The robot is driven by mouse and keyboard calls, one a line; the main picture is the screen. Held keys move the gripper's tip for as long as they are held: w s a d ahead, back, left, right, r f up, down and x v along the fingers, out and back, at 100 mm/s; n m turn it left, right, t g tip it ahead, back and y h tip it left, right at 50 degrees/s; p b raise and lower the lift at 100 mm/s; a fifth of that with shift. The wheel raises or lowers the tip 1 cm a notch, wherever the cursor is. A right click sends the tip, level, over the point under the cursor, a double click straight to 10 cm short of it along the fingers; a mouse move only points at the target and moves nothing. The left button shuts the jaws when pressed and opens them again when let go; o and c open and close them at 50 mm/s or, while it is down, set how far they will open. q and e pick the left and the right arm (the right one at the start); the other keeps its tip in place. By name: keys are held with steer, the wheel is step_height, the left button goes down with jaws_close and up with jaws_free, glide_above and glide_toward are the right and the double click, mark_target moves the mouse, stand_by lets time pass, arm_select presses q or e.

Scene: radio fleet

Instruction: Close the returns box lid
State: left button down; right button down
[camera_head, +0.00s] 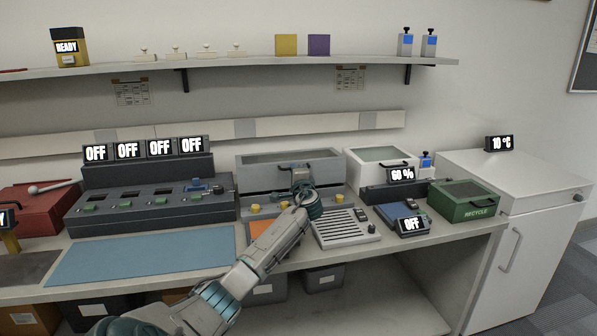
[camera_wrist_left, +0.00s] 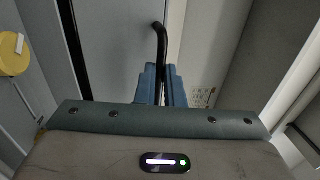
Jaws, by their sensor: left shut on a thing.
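A grey box with a windowed lid (camera_head: 262,160) stands at the back middle of the bench; no label on it is readable, so I cannot tell if it is the returns box. A dark handle is on its front, and the lid looks down or nearly down; any gap is hidden. My left gripper (camera_head: 301,178) is at that handle. In the left wrist view, the blue fingers of my left gripper (camera_wrist_left: 162,82) are shut on the black handle (camera_wrist_left: 160,42). The arm covers part of the box front. My right gripper is not in view.
Right of it stand a white box (camera_head: 372,156), a slotted panel (camera_head: 340,232) and a green recycle box (camera_head: 463,207). A dark unit with several OFF displays (camera_head: 150,205) stands left. A blue mat (camera_head: 140,257) lies clear in front.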

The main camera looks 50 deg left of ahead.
arm_select(q)
steer(key=shift+s+a+f, duration=0.1)
steer(key=shift+a+f, duration=0.15)
steer(key=shift+f, duration=0.3)
steer(key=c, duration=1.7)
jaws_free()
steer(key=shift+a+f, duration=0.1)
steer(key=shift+f, duration=0.05)
steer(key=shift+o, duration=0.9)
steer(key=shift+w+a+f, duration=0.3)
steer(key=shift+a+f, duration=0.1)
steer(key=shift+f, duration=0.05)
steer(key=shift+r, duration=0.25)
